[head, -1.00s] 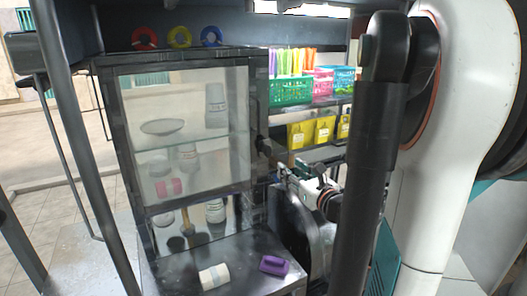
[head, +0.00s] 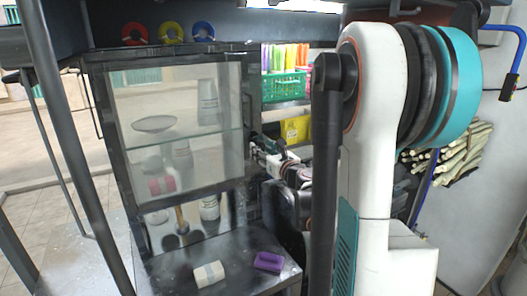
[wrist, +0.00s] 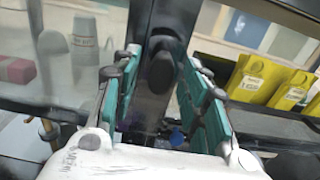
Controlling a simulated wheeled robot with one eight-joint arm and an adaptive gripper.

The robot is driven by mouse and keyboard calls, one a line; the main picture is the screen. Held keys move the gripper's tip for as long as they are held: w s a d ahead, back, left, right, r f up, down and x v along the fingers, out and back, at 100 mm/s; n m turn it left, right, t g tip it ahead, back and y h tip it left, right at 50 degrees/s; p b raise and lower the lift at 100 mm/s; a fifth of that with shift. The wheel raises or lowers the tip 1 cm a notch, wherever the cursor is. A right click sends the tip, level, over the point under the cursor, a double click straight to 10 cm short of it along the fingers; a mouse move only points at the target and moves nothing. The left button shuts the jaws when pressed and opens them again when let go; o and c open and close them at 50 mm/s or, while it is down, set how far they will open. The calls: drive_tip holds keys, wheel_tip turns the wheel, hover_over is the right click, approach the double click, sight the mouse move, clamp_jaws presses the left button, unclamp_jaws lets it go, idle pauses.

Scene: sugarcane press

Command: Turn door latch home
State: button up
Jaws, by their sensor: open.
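The glass-fronted cabinet (head: 100,105) has a dark-framed door that looks shut against its front. The door latch (wrist: 161,66), a dark rounded knob, sits on the dark frame post in the wrist view. My gripper (wrist: 158,82) is open, with one teal-padded finger on each side of the latch. Whether either finger touches it, I cannot tell. In the head view my gripper (head: 254,146) is at the right edge of the door, and the latch is mostly hidden there by the gripper and dark frame.
A green basket (head: 284,86) and yellow bins (head: 296,129) stand on shelves to the right. Sugarcane stalks (head: 460,152) are stacked further right.

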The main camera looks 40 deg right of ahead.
clamp_jaws()
drive_tip(key=shift+n, duration=0.3)
drive_tip(key=n+b, duration=0.1)
drive_tip(key=n, duration=0.2)
drive_tip(key=shift+n, duration=0.3)
drive_tip(key=n+b, duration=0.1)
drive_tip(key=n, duration=0.3)
drive_tip(key=shift+d+n, duration=0.1)
drive_tip(key=shift+n, duration=0.2)
drive_tip(key=n+b, duration=0.1)
drive_tip(key=n, duration=0.3)
drive_tip(key=shift+n, duration=0.3)
drive_tip(key=n, duration=0.4)
drive_tip(key=shift+r+n+b, duration=0.1)
drive_tip(key=shift+n+b, duration=0.2)
drive_tip(key=shift+b, duration=0.1)
